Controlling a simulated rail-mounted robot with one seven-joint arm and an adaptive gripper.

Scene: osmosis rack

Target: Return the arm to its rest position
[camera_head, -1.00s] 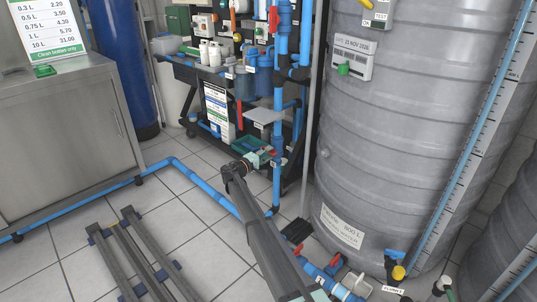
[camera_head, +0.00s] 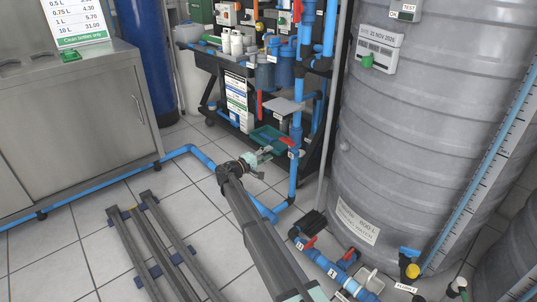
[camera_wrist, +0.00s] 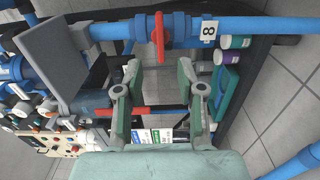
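My gripper (camera_wrist: 160,85) shows large in the wrist view. Its two green-grey fingers stand apart with nothing between them. A red valve handle (camera_wrist: 159,37) on a blue pipe (camera_wrist: 245,27) labelled 8 lies beyond the fingertips, apart from them as far as I can tell. In the head view my gripper (camera_head: 266,155) is small, at the end of my outstretched arm, in front of the lower part of the pipe rack.
A large grey tank (camera_head: 430,130) stands at right, with blue pipes and red valves (camera_head: 310,243) at its foot. A steel cabinet (camera_head: 80,120) stands at left. A green tray (camera_head: 268,137) sits low in the rack. Metal rails (camera_head: 150,240) lie on the tiled floor.

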